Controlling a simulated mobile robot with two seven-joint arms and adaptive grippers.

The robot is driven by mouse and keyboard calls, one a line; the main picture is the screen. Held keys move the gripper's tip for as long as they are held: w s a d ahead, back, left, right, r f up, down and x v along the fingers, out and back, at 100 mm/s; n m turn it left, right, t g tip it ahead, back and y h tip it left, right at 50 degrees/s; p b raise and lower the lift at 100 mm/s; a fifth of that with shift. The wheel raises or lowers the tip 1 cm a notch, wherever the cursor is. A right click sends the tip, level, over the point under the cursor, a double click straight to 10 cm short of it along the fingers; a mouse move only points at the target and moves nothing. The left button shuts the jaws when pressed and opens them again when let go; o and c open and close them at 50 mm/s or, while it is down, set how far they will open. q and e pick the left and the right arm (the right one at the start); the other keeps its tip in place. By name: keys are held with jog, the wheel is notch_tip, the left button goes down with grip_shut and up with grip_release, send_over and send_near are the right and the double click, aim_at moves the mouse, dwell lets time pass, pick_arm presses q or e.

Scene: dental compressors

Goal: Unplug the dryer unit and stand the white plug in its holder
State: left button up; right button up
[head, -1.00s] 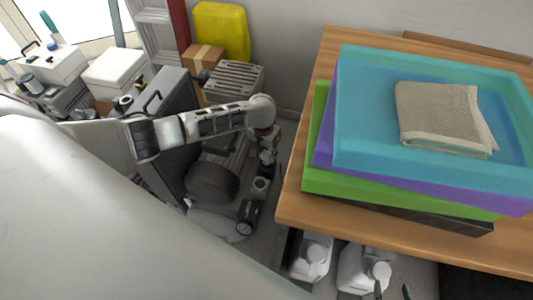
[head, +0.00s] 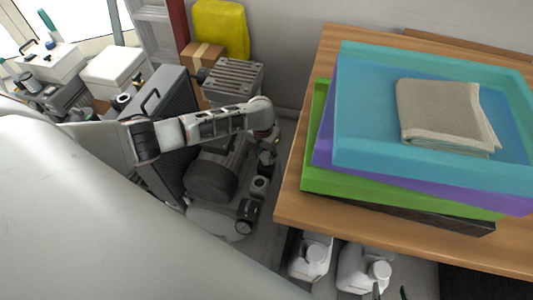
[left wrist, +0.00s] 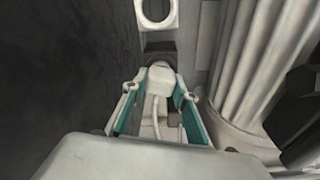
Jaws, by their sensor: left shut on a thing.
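In the left wrist view, my left gripper (left wrist: 158,98) has its teal-lined fingers shut on the white plug (left wrist: 160,82). A pale cord runs from the plug back toward the palm. A dark piece lies just beyond the plug, and past it is a white square ring (left wrist: 157,12); I cannot tell whether this is the holder, or whether the plug touches anything. In the head view, my left gripper (head: 266,158) is low between the compressor equipment and the table, small and partly hidden. I cannot make out the plug or tell which unit is the dryer there. My right gripper is not in view.
A wooden table (head: 290,205) with stacked coloured trays stands close on the right. White jugs (head: 312,255) stand beneath it. Compressor machinery (head: 210,180) and a dark panel (head: 165,105) crowd the left. In the wrist view, a ribbed white column (left wrist: 262,60) is close on the right.

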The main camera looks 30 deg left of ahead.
pick_arm(q)
jog(key=shift+f, duration=0.2)
jog(key=o, duration=1.2)
jog(key=shift+r, duration=0.1)
jog(key=r, duration=0.4)
jog(key=s+r, duration=0.1)
jog(key=r, duration=0.7)
jog(key=shift+s, duration=0.25)
